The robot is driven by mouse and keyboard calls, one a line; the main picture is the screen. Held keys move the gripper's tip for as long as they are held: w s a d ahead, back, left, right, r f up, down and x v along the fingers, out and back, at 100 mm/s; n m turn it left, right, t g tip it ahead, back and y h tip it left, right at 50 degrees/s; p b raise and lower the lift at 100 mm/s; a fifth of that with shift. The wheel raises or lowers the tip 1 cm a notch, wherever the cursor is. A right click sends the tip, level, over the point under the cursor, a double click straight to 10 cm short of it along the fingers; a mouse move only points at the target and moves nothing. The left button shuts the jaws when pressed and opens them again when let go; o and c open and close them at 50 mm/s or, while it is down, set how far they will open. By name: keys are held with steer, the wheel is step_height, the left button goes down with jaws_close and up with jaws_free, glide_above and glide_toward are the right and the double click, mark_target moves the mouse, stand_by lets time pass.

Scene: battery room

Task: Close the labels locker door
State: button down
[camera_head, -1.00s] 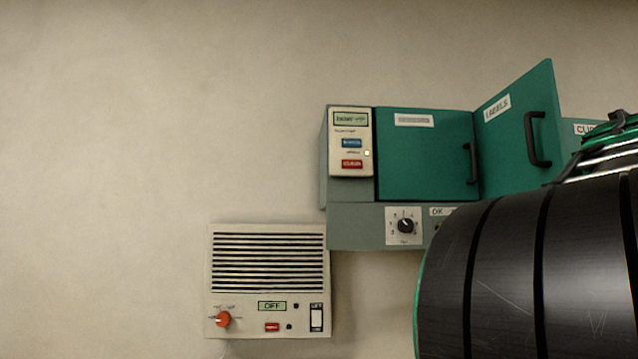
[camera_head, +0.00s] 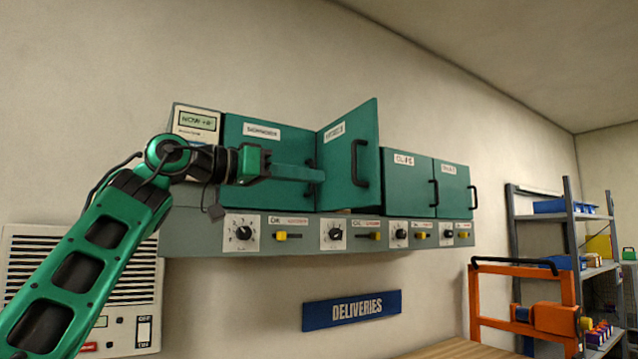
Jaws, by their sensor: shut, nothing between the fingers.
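The labels locker door (camera_head: 346,190) is a green panel in the wall cabinet. It stands swung out, with its left edge at the cabinet and its taller right edge toward me. Its outer face, white label and black handle (camera_head: 360,163) face me. My gripper (camera_head: 321,175) is shut and empty, pointing right. Its fingertips overlap the door's left edge in the picture, left of the handle; I cannot tell if they touch. The gripper hides part of the shut door to the left (camera_head: 262,145) and its handle.
Two shut green doors stand right of the open one, the nearer labelled clips (camera_head: 405,185). Knobs and yellow switches line the panel below (camera_head: 300,236). A blue deliveries sign (camera_head: 352,310), an orange frame (camera_head: 525,300) and a shelf rack (camera_head: 570,235) are lower and right.

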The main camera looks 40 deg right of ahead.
mark_target(374, 183)
steer(key=x, duration=1.2)
steer(key=shift+d, duration=0.15)
steer(key=shift+s+d, duration=0.15)
steer(key=shift+d, duration=0.15)
steer(key=shift+d, duration=0.1)
